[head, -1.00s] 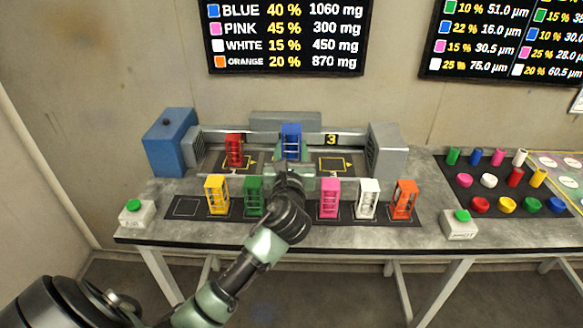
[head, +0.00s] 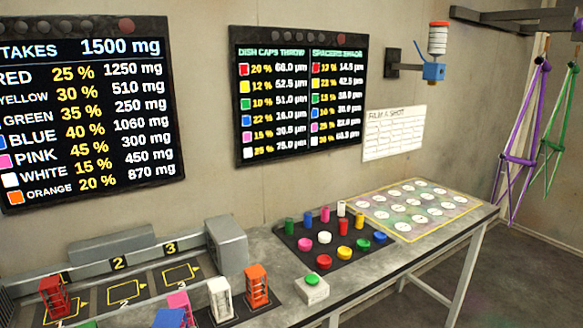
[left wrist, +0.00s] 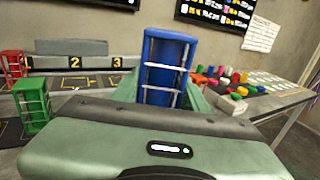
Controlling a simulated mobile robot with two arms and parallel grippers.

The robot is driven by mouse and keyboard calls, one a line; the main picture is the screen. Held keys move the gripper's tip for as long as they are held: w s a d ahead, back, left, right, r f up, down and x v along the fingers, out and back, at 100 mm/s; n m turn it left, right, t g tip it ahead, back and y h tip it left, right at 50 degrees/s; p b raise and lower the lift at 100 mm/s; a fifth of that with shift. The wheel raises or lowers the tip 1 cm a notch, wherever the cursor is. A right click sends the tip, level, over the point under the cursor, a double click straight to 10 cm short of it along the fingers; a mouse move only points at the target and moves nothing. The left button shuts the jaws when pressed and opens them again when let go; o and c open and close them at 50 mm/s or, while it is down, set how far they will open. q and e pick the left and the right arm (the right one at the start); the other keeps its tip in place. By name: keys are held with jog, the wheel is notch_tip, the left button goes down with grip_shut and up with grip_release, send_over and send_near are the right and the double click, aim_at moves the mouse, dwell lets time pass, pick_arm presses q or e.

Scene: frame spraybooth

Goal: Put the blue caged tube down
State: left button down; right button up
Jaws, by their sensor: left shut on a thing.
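The blue caged tube (left wrist: 166,65) stands upright between the fingers of my left gripper (left wrist: 160,98) in the left wrist view. My left gripper is shut on it. The tube's lower end is hidden behind the gripper body. In the head view only the top of the blue tube (head: 170,318) shows at the bottom edge, left of the pink caged tube (head: 178,302); the gripper is out of that picture. My right gripper is in neither view.
The red caged tube (head: 55,299) stands at bay 1; bays 2 (head: 126,291) and 3 (head: 181,273) look empty. White (head: 220,300) and orange (head: 257,286) caged tubes stand at the front. The green one (left wrist: 32,104) is left of my gripper. A button box (head: 311,288) stands right.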

pick_arm(q)
jog(key=s+d+f, duration=0.1)
jog(key=s, duration=0.4)
jog(key=s+d+f+h, duration=0.1)
jog(key=s+f, duration=0.1)
jog(key=s, duration=0.4)
jog(key=shift+d+m, duration=0.25)
jog(key=shift+m, duration=0.15)
jog(key=shift+w+d+h, duration=0.1)
jog(key=shift+h, duration=0.2)
